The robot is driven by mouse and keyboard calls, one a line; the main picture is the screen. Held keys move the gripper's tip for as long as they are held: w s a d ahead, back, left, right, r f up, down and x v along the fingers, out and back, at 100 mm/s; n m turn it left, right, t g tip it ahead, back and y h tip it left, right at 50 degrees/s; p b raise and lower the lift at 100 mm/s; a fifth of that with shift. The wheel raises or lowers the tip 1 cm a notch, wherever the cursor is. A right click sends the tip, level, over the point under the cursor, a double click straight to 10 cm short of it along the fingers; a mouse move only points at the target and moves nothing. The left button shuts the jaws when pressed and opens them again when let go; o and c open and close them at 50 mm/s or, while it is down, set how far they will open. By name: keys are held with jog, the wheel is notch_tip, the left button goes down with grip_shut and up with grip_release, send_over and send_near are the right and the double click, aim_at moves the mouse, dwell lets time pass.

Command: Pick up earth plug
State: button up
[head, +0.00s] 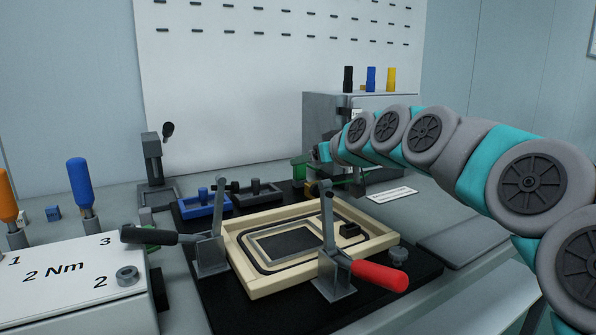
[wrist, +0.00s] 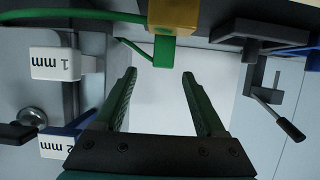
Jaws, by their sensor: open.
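The earth plug appears to be a yellow block (wrist: 173,14) with a green end (wrist: 163,51) and a green cable (wrist: 70,14), at the top of the wrist view. My gripper (wrist: 159,77) is open and empty, its two green fingers spread. The plug's green end lies just past the fingertips, between them in the picture; no contact shows. In the head view, a small yellow piece (head: 309,189) shows low beside my green fingers, behind the wooden frame. My wrist and fingers hide much of the area around it there.
A wooden frame (head: 247,283) with black and red handled clamps sits on a black mat (head: 395,292) in front. A grey box (head: 319,133) with black, blue and yellow pegs stands behind. Blue (head: 203,207) and grey fixtures stand left. White blocks marked 1 mm (wrist: 55,64) and 2 mm show in the wrist view.

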aim_at(300, 174)
jog(key=shift+p+x, duration=0.35)
jog(key=shift+x, duration=2.2)
jog(key=shift+s+a, duration=0.1)
jog(key=shift+a, duration=0.1)
grip_shut()
